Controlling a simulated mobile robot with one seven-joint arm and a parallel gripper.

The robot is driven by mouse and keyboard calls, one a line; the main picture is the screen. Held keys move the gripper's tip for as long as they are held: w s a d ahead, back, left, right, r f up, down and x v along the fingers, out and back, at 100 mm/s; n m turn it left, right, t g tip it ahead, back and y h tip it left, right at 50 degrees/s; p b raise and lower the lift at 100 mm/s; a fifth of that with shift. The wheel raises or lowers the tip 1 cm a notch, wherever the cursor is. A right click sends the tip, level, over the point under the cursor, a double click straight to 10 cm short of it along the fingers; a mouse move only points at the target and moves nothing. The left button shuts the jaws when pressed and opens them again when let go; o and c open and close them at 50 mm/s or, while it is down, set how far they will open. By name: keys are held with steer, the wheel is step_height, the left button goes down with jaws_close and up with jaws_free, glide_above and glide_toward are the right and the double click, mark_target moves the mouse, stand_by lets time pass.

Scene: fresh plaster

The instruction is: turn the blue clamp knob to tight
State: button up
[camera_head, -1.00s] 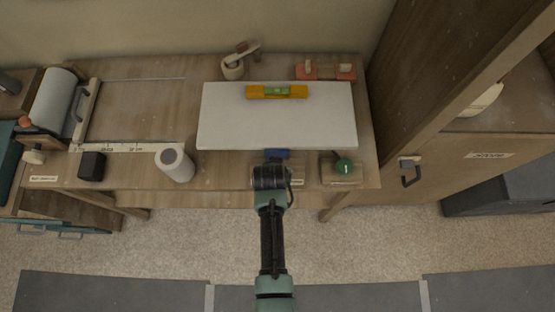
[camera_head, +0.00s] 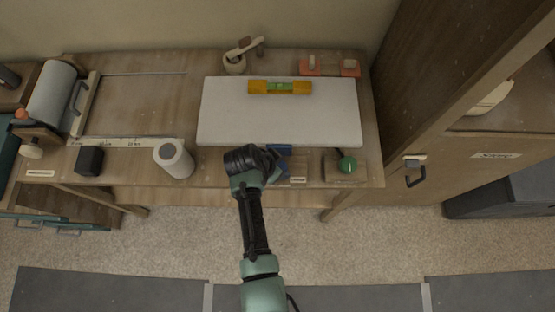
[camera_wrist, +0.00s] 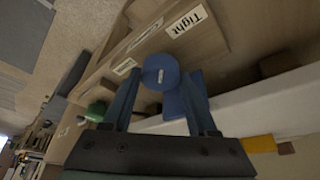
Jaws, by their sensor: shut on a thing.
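The blue clamp knob (camera_wrist: 160,71) is at the middle of the wrist view, a round blue cap with a small pale mark. My gripper (camera_wrist: 163,76) is shut on it, one finger on each side. A "Tight" label (camera_wrist: 186,20) is on the wood beyond the knob. I cannot tell whether the knob's mark lines up with it. In the head view the blue clamp (camera_head: 279,148) sits at the front edge of the white board (camera_head: 230,120). My gripper (camera_head: 275,163) comes at it from the left, and my wrist partly hides the knob.
A green knob (camera_head: 347,165) stands on a wooden block to the right. A white cylinder (camera_head: 174,161) and a black block (camera_head: 89,160) stand to the left on the bench. A yellow level (camera_head: 280,87) lies on the board.

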steer(key=shift+s, duration=0.1)
stand_by(0.3)
steer(key=o, duration=1.1)
steer(key=b+v, duration=0.1)
steer(key=v, duration=1.2)
